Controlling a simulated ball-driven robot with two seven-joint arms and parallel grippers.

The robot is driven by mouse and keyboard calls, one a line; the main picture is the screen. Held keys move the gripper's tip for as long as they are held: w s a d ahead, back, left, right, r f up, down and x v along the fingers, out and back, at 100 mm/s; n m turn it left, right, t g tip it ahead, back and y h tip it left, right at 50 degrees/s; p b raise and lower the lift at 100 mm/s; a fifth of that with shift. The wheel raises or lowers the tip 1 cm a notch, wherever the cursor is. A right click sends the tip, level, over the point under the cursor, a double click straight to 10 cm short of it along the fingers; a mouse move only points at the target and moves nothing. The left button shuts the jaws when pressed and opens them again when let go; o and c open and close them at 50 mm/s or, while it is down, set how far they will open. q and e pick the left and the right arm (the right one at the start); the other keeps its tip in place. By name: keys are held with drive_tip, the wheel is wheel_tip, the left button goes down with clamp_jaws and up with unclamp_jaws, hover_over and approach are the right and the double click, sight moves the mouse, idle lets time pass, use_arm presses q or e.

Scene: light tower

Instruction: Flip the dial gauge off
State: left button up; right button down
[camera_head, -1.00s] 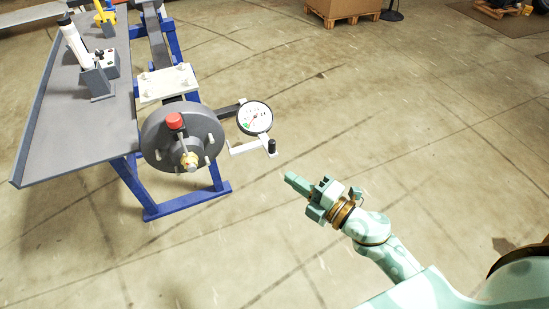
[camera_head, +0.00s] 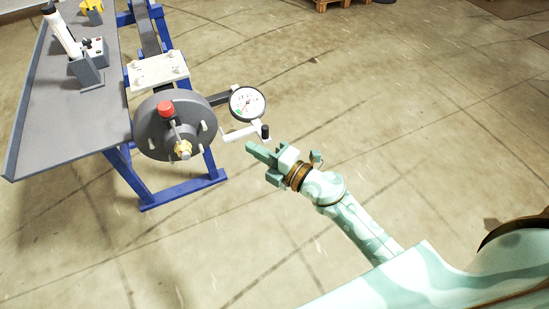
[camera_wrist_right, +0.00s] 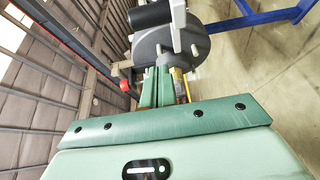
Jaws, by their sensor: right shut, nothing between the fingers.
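The dial gauge (camera_head: 246,103) has a round white face and dark rim. It sits on a dark arm to the right of a grey round flange. Below it a white crank-like lever (camera_head: 240,134) ends in an upright black knob (camera_head: 265,131). My right gripper (camera_head: 252,148) is shut and empty, its fingertips just below and left of the knob in the head view; contact cannot be told. In the right wrist view, the shut fingers (camera_wrist_right: 156,84) point at the flange (camera_wrist_right: 198,45), with the black knob (camera_wrist_right: 150,15) near the top. My left gripper is not in view.
The grey flange (camera_head: 161,138) carries a red knob (camera_head: 166,108) and brass fitting (camera_head: 183,149). A blue-legged bench (camera_head: 190,189) with a grey top (camera_head: 60,125) stands at left. The floor on the right is open.

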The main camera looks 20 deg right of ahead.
sight(266, 140)
drive_tip(key=w+d, duration=0.1)
drive_tip(key=w+d+b, duration=0.1)
drive_tip(key=shift+d+f, duration=0.15)
drive_tip(key=shift+d, duration=0.15)
drive_tip(key=shift+w+d, duration=0.1)
drive_tip(key=shift+d, duration=0.15)
drive_tip(key=shift+d, duration=0.15)
